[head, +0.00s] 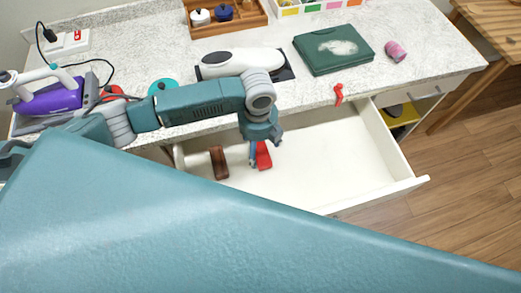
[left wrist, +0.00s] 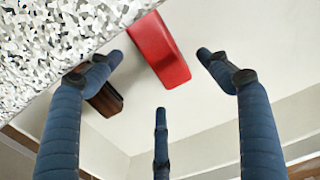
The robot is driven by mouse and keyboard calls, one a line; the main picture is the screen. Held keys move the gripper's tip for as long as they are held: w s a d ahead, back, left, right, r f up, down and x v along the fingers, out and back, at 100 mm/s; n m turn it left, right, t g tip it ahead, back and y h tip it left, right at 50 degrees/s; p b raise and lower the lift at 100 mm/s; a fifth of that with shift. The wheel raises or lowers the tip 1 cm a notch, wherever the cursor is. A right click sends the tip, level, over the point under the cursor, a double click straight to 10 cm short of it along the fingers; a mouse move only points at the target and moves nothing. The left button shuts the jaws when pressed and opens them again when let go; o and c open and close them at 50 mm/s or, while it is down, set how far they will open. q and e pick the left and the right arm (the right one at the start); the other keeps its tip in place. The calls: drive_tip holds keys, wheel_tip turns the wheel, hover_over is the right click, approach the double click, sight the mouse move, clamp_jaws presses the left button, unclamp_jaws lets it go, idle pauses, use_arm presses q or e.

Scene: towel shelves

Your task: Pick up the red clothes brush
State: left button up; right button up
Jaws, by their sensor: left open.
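The red clothes brush (head: 264,156) lies in the open white drawer, partly hidden behind my left gripper in the head view. In the left wrist view the red brush (left wrist: 160,50) shows between and beyond the spread fingers, apart from them. My left gripper (head: 260,150) is open and empty, reaching down into the drawer above the brush. Its fingers also show in the left wrist view (left wrist: 160,78). My right gripper is not in view.
A brown brush (head: 219,162) lies left of the red one in the drawer (head: 330,150). The drawer's right part is empty. The speckled counter (head: 300,103) edge is close beside my gripper.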

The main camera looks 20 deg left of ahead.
sight(258, 154)
use_arm(q)
wheel_tip(258, 154, down, 4)
drive_tip(key=shift+r+p, duration=0.1)
drive_tip(key=shift+p, duration=0.2)
drive_tip(key=shift+f, duration=0.6)
drive_tip(key=c, duration=1.3)
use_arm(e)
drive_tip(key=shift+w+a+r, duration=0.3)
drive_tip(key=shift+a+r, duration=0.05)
